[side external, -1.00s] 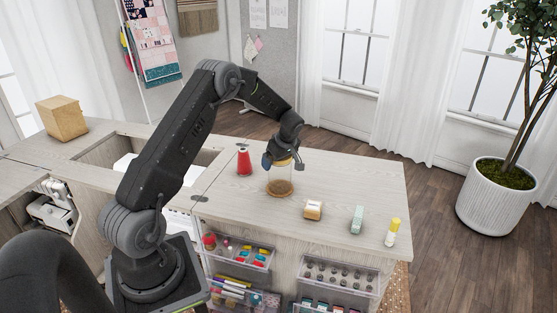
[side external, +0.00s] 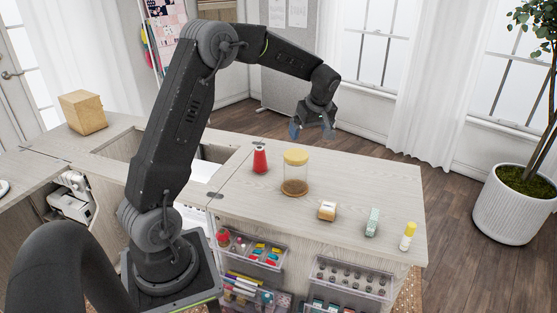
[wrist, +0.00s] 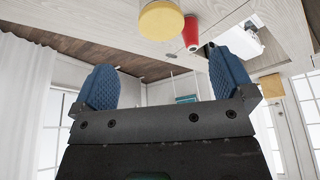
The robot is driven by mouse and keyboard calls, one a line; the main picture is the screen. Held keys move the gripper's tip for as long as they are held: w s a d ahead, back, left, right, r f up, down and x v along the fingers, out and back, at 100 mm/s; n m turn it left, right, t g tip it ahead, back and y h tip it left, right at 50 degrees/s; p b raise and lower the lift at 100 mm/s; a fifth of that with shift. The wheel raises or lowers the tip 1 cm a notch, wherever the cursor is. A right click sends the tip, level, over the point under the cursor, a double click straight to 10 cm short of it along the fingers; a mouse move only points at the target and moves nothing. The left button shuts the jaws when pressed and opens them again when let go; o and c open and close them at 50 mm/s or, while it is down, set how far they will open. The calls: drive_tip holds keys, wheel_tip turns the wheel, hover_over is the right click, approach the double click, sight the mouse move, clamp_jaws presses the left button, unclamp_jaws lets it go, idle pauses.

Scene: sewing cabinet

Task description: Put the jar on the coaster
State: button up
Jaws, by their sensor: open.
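The jar (side external: 295,173) is clear with a pale yellow lid and stands upright on the cabinet top. A brown round patch, seemingly the coaster (side external: 294,188), shows at the jar's base, and the jar appears to stand on it. Whether its rim is fully under the jar is hard to tell. My gripper (side external: 312,131) is open and empty, above and behind the jar, clear of it. In the wrist view, the yellow lid (wrist: 160,20) shows at the top edge, beyond the open blue fingers (wrist: 163,85).
A red thread spool (side external: 260,160) stands left of the jar. A small wooden-and-white item (side external: 327,210), a mint item (side external: 372,222) and a yellow-capped bottle (side external: 408,236) stand to the right. A wooden box (side external: 83,112) is far left. The surface behind the jar is clear.

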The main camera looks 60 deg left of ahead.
drive_tip(key=s+d+r+m+t+h, duration=0.1)
drive_tip(key=s+d+r+m+t, duration=0.1)
drive_tip(key=s+d+r+m, duration=0.55)
drive_tip(key=s+d+r+m+t+h, duration=0.25)
drive_tip(key=s+d+m, duration=0.25)
drive_tip(key=s+d, duration=0.6)
drive_tip(key=s+d+f+m+t, duration=0.1)
drive_tip(key=s+d+m, duration=0.4)
drive_tip(key=s+d, duration=0.1)
drive_tip(key=shift+d+f+h, duration=0.35)
drive_tip(key=shift+d+f, duration=0.05)
drive_tip(key=shift+d, duration=0.1)
